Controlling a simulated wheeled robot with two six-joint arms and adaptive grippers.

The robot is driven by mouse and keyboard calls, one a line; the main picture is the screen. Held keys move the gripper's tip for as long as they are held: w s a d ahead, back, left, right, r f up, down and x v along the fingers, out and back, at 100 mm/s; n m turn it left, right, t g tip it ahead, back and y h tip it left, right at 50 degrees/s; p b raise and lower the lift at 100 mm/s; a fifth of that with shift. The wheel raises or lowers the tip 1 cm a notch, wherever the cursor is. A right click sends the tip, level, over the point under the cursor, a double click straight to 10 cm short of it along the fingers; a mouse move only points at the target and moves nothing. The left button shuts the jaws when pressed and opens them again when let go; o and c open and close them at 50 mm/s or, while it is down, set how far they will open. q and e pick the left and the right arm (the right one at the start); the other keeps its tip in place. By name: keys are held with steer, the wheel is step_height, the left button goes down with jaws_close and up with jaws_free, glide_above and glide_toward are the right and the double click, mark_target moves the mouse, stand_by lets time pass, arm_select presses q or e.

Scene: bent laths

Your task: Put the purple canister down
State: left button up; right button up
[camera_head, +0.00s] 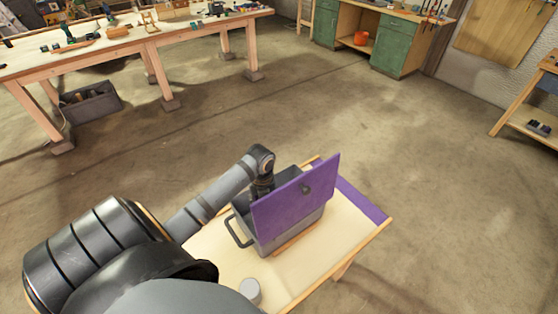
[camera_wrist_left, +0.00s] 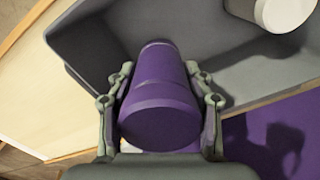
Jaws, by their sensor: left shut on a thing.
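The purple canister (camera_wrist_left: 158,95) is between the fingers of my left gripper (camera_wrist_left: 159,75), which is shut on it. In the wrist view it is over or inside a grey bin (camera_wrist_left: 110,38); I cannot tell whether it touches the bottom. In the head view my left gripper (camera_head: 262,190) points down at the bin (camera_head: 242,215), and an upright purple panel (camera_head: 297,200) along the bin's near side hides the canister. My right gripper is not in view.
The bin stands on a small pale table (camera_head: 340,245) with a purple strip (camera_head: 362,200) at its right. A grey cylinder (camera_head: 250,290) stands near the front edge. A white-topped thing (camera_wrist_left: 285,10) shows in the wrist view. Workbenches (camera_head: 150,45) are far behind.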

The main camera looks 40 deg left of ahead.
arm_select(q)
step_height(320, 180, down, 5)
steer(key=shift+s+f+p, duration=0.1)
steer(key=shift+s+p, duration=0.05)
steer(key=shift+p, duration=0.35)
steer(key=shift+f, duration=0.15)
step_height(320, 180, down, 4)
steer(key=shift+f, duration=0.1)
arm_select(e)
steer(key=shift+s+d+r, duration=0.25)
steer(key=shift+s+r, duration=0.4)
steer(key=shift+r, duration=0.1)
arm_select(q)
steer(key=shift+f, duration=0.15)
steer(key=o, duration=1.3)
